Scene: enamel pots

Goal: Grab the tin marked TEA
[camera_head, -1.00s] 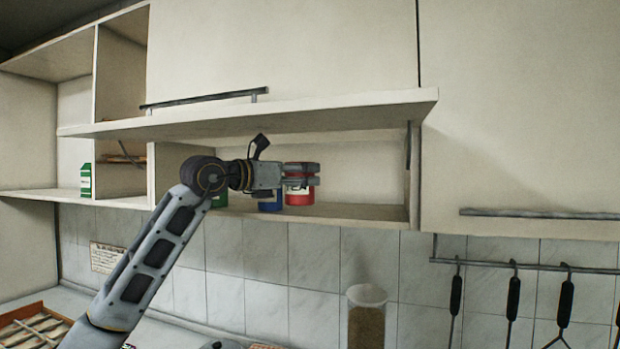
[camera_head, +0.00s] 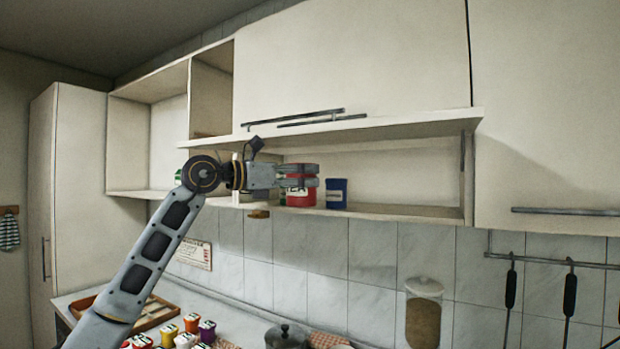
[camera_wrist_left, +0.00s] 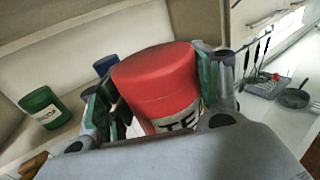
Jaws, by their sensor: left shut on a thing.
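The red tin (camera_head: 302,198) is between the fingers of my left gripper (camera_head: 313,182), in front of the open shelf. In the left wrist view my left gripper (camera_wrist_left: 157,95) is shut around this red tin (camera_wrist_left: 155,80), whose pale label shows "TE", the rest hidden. A blue tin (camera_head: 336,195) stands on the shelf (camera_head: 425,210) to the right of the red one. The blue tin also shows in the wrist view (camera_wrist_left: 105,64), with a green tin (camera_wrist_left: 44,109) on the shelf. My right gripper is not in view.
A cabinet ledge (camera_head: 400,128) runs above the shelf. Below, the counter holds a dark lidded pot (camera_head: 286,336), a clear canister (camera_head: 423,315), several small colored jars (camera_head: 191,323) and a wooden tray (camera_head: 150,314). Utensils hang from a rail (camera_head: 560,262) at right.

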